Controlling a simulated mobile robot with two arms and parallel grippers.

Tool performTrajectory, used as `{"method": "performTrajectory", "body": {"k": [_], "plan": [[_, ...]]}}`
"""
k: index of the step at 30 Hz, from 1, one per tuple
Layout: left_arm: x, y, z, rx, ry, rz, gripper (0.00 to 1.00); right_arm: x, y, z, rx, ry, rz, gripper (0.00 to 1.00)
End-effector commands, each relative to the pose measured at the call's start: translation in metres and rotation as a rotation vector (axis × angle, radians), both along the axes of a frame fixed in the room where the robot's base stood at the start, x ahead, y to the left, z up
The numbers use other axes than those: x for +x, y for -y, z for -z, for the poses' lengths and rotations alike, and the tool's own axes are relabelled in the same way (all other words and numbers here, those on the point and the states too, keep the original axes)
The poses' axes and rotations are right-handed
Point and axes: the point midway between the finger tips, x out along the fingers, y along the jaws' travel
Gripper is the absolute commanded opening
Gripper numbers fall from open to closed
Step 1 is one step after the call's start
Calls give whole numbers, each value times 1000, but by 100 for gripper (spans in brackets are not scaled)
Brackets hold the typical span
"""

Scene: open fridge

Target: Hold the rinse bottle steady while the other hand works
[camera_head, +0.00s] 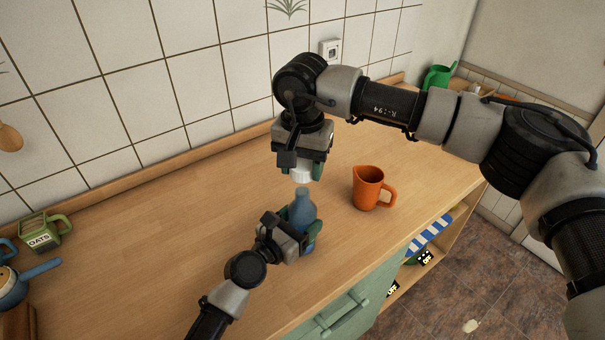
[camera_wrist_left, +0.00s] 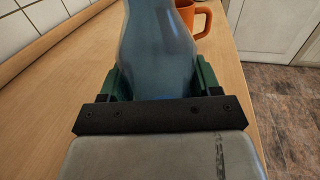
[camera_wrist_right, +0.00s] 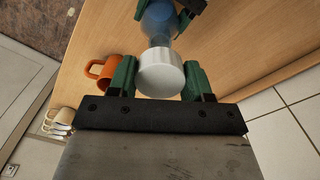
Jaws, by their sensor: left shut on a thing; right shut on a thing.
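The blue rinse bottle (camera_head: 302,209) stands upright on the wooden counter near its front edge. My left gripper (camera_head: 302,232) is shut around the bottle's body, and the left wrist view also shows the bottle (camera_wrist_left: 158,45) between its green fingers. My right gripper (camera_head: 300,168) is directly above the bottle, pointing down. It is shut on a white cap (camera_wrist_right: 161,73), which also shows in the head view (camera_head: 301,176). The cap is in line with the bottle's neck; I cannot tell whether they touch. My left gripper hides part of the bottle's lower body.
An orange jug (camera_head: 367,188) stands close to the right of the bottle. A green OATS mug (camera_head: 45,236) and a blue pot (camera_head: 14,290) are at the far left. A green watering can (camera_head: 438,77) is at the back right. The left middle of the counter (camera_head: 150,240) is clear.

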Motion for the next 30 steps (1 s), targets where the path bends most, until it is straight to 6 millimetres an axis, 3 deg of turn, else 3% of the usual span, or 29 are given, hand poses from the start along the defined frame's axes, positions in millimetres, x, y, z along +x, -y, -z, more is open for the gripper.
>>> {"method": "performTrajectory", "body": {"k": [4,5,10,22,30], "plan": [[0,0,0,-1,1,0,0,0,0,0,0,-1,0,21],[0,0,0,-1,1,0,64,0,0,0,0,-1,0,21],[0,0,0,-1,1,0,91,0,0,0,0,-1,0,21],[-6,-5,0,-1,1,-1,93,0,0,1,0,-1,0,21],[-46,-40,2,1,0,-1,93,0,0,5,0,-1,0,21]]}}
